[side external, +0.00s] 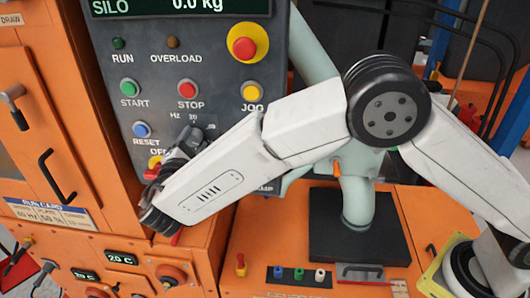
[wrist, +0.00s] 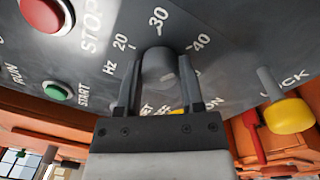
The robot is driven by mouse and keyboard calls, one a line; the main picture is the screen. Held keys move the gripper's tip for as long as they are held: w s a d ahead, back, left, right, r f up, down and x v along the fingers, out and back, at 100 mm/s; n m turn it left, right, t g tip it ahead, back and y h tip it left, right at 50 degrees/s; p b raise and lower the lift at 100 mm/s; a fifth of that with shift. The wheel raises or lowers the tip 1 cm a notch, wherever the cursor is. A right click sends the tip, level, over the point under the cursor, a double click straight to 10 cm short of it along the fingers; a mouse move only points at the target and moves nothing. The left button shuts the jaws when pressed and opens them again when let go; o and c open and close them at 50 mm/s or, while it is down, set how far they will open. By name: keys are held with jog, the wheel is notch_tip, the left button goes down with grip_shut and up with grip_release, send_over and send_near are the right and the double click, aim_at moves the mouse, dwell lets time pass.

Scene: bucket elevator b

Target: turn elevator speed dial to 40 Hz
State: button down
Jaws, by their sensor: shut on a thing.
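The speed dial (wrist: 160,66) is a grey knob on the dark control panel (wrist: 225,25), with Hz marks 20, 30 and 40 around it in the wrist view. My gripper (wrist: 160,76) is shut on the dial, one finger on each side of it. I cannot make out which mark the dial points at. In the side external view my gripper (side external: 190,142) is against the lower part of the panel, and my wrist hides most of the dial and its scale.
Close to the dial are the red STOP button (side external: 187,90), green START button (side external: 130,88), blue RESET button (side external: 142,130) and yellow JOG button (side external: 252,92). A red emergency knob (side external: 245,48) sits above. A yellow lock knob (wrist: 288,115) stands out beside my gripper.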

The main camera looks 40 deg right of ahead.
jog(key=shift+m, duration=0.3)
jog(key=shift+c, duration=1.1)
grip_release()
jog(key=shift+s, duration=0.1)
jog(key=v, duration=0.7)
jog(key=shift+s+a, duration=0.25)
jog(key=shift+a, duration=0.05)
jog(key=shift+f, duration=0.1)
